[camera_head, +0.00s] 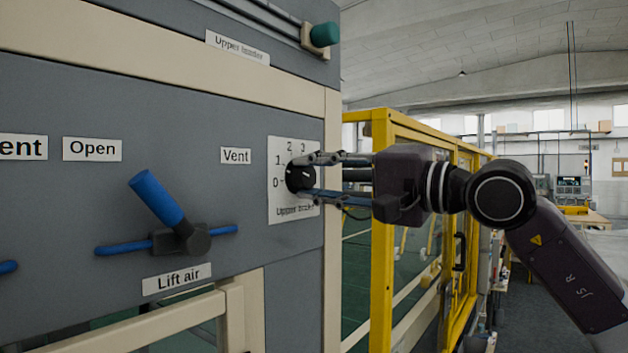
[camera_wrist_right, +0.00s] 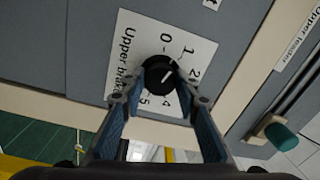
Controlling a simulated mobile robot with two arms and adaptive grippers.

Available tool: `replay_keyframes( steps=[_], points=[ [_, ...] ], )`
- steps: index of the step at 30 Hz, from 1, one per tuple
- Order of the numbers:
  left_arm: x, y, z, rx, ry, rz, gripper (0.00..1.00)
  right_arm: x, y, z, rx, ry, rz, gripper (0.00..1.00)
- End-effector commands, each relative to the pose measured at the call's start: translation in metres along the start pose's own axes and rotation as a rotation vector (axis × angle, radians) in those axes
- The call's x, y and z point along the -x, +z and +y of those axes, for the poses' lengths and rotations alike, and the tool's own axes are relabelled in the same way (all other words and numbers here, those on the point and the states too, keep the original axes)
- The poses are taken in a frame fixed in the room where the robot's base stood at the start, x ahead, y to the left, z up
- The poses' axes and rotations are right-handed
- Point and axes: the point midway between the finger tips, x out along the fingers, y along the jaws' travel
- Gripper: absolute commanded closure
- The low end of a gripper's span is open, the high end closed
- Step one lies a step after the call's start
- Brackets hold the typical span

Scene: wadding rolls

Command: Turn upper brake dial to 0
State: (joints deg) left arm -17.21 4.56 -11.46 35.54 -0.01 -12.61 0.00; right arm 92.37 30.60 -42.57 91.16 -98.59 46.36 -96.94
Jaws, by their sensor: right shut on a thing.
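The upper brake dial (camera_head: 294,179) is a round black knob on a white scale plate (camera_head: 281,214) fixed to the grey panel. The numerals 0, 1, 2 and 3 show around it in the head view. In the right wrist view the dial (camera_wrist_right: 157,76) carries a short white line slanting up to the right; I cannot tell exactly which numeral it marks. My right gripper (camera_head: 311,176) reaches in from the right and is shut on the dial, one finger above and one below in the head view. My left gripper is not in view.
A blue lift air lever (camera_head: 157,199) stands out from the panel to the left. A green-capped part (camera_head: 324,34) juts out at the top. A yellow guard frame (camera_head: 381,230) stands behind my right gripper. Open floor lies at the right.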

Motion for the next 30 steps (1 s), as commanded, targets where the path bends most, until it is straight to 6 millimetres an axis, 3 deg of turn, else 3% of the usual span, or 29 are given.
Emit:
replay_keyframes(
  steps=[15, 30],
  points=[
    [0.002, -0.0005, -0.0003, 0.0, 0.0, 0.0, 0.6, -0.0006, 0.0, 0.0029, 0.395, 0.001, -0.022, 0.95],
    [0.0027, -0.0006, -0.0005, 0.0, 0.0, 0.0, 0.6, -0.0009, 0.0005, 0.0043, 0.507, 0.001, -0.029, 0.95]
  ],
)
